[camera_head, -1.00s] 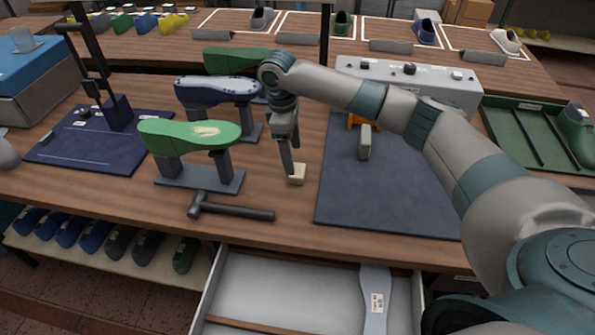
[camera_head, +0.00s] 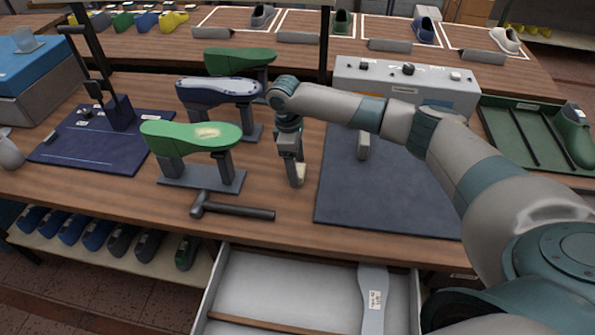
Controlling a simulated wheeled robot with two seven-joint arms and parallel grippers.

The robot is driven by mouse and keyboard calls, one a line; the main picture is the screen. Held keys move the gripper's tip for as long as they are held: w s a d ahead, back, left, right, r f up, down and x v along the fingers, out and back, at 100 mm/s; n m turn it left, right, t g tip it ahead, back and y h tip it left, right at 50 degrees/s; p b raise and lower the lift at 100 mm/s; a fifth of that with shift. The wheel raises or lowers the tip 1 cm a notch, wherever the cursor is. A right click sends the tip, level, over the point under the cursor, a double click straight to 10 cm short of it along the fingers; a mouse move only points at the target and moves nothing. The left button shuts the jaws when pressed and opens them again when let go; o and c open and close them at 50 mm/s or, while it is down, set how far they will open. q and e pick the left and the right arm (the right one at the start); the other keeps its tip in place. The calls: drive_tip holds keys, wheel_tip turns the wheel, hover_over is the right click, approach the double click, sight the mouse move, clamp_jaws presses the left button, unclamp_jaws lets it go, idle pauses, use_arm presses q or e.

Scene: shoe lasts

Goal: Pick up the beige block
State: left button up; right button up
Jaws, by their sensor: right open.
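The small beige block (camera_head: 301,171) lies on the wooden workbench, between the green shoe last on its stand and the dark grey mat. My right gripper (camera_head: 296,180) points down right at the block, its fingers reaching to about bench height. The fingers hide part of the block, and only a pale strip of it shows beside them. The jaws are open; whether they touch the block I cannot tell. My left gripper is not in view.
The green last (camera_head: 190,136) on its stand is close on the left, and a hammer (camera_head: 230,209) lies in front. The grey mat (camera_head: 385,200) is clear in front. An open drawer (camera_head: 290,285) juts out below the bench edge.

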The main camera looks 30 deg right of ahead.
idle(0.4)
drive_tip(key=c, duration=1.2)
drive_tip(key=shift+o, duration=0.2)
drive_tip(key=shift+r+b, duration=0.35)
drive_tip(key=shift+r, duration=0.2)
drive_tip(key=r, duration=0.1)
drive_tip(key=r+b, duration=0.1)
drive_tip(key=r, duration=0.1)
drive_tip(key=shift+s+d, duration=0.1)
drive_tip(key=shift+s, duration=0.2)
drive_tip(key=s+d+r+b, duration=0.2)
drive_tip(key=s+r, duration=0.5)
drive_tip(key=s, duration=0.3)
drive_tip(key=shift+s+d+b, duration=0.3)
drive_tip(key=shift+s, duration=0.05)
